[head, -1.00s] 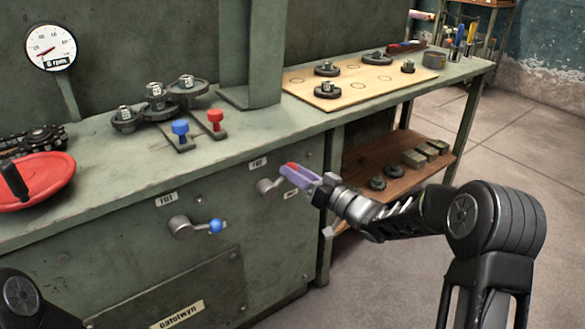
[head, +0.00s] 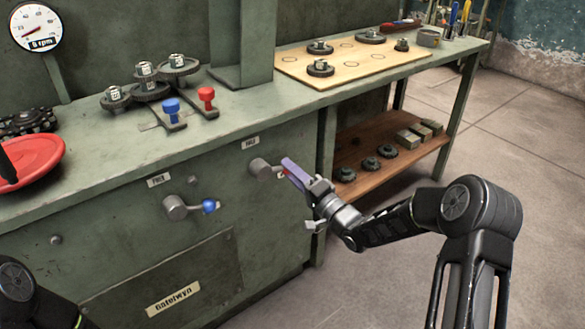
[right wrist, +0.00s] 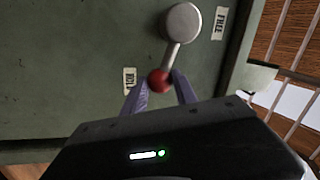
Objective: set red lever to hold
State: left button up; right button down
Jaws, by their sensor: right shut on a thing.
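The red lever (right wrist: 172,58) is on the green bench front, its grey pivot (head: 260,168) left of my right gripper (head: 290,172). In the right wrist view its red ball knob (right wrist: 160,81) sits between the two purple fingers, which are shut on it. In the head view the fingers hide most of the knob. The lever points right, roughly level or a little down. My left gripper is out of view.
A blue-knobbed lever (head: 208,206) is left of the red one. The floor to the right is clear.

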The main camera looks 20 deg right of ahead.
jog(key=shift+f+m, duration=0.3)
jog(key=shift+m, duration=0.2)
jog(key=c, duration=1)
grip_release()
jog(key=shift+a, duration=0.1)
jog(key=p+v, duration=0.1)
jog(key=v, duration=0.7)
